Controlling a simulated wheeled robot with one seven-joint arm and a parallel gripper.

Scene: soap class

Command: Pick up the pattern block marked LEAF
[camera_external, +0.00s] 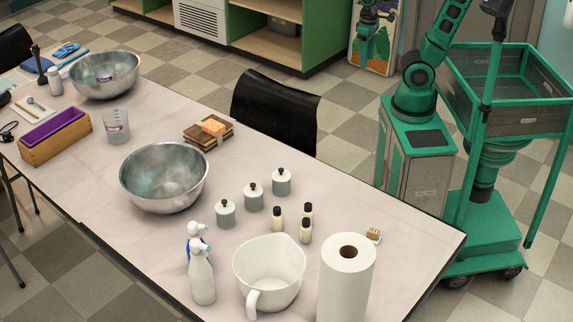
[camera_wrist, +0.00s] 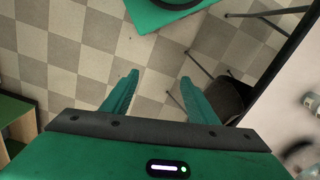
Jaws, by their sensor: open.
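No marking LEAF can be read in either view, so I cannot tell which thing is the pattern block. In the external view, a stack of flat brown pieces (camera_external: 193,133) lies on the table behind the large steel bowl, with a small orange block (camera_external: 213,126) on top. A small tan block-like thing (camera_external: 374,233) lies at the table's right end by the paper roll; its top is too small to make out. My gripper (camera_wrist: 160,77) is open and empty in the wrist view, over the checkered floor, away from the tabletop.
The long table (camera_external: 398,215) carries a steel bowl (camera_external: 165,178), several lidded jars and small bottles, a white jug (camera_external: 270,272), a spray bottle (camera_external: 202,280) and a paper towel roll (camera_external: 347,285). A black chair (camera_external: 275,108) stands at the far side. Floor lies between table and my base.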

